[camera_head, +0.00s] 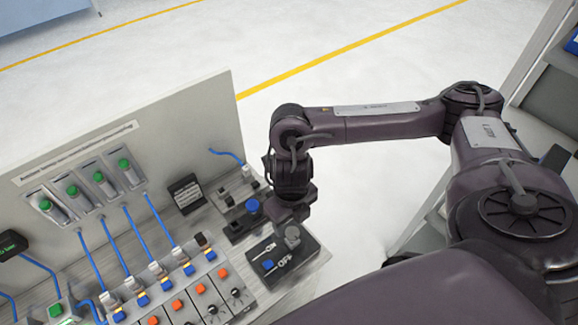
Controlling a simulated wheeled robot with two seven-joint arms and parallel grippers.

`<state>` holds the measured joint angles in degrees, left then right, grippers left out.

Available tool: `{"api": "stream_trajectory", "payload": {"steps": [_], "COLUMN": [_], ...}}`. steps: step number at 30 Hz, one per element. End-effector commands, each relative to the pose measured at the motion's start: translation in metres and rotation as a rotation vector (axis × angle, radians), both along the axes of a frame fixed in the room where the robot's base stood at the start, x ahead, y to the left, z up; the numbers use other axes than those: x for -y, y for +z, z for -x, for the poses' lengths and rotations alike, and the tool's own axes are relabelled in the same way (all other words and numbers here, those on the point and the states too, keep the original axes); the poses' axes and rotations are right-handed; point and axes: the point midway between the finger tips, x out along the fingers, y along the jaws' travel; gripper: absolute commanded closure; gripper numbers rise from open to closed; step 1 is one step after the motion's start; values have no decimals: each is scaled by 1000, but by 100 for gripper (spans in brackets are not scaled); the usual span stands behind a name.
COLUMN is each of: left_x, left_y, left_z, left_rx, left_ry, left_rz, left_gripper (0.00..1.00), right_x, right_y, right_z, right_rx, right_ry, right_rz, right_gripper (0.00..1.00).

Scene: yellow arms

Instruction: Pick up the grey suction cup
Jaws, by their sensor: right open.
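A small grey piece (292,238), which looks like the grey suction cup, stands at the upper part of a black tray (300,257) on the workbench. My right gripper (288,212) points down just above and beside this piece. Its fingers are small and dark here; it is open, and nothing shows held in it. Part of the grey piece is close under the gripper, and I cannot tell whether they touch. My left gripper is not in view.
A small blue piece (268,265) and a metal piece (286,262) lie in the same tray. A blue-topped part (253,205) stands close to the left of the gripper. Panels with orange buttons (177,304) and blue hoses fill the left. A tall grey board (130,140) stands behind.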

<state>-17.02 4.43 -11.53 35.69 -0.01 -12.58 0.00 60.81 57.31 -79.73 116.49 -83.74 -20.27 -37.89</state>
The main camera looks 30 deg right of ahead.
Motion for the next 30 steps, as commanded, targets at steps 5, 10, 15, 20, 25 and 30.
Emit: {"api": "stream_trajectory", "payload": {"steps": [5,10,15,20,25,30], "left_x": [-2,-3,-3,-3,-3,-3], "left_y": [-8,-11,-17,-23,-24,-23], "left_z": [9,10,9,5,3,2], "left_rx": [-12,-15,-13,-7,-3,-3], "left_ry": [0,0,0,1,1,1], "left_rz": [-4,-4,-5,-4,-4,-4], "left_gripper": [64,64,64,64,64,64], "right_x": [0,-1,1,0,1,1], "right_y": [-18,-28,-48,-66,-70,-69], "right_z": [1,3,7,6,5,5], "right_rx": [-3,-3,-4,-1,1,2], "right_ry": [-1,0,-3,-2,-1,-1], "right_rz": [-1,-2,-3,-3,-2,-2], "right_gripper": [43,43,43,43,43,43]}}
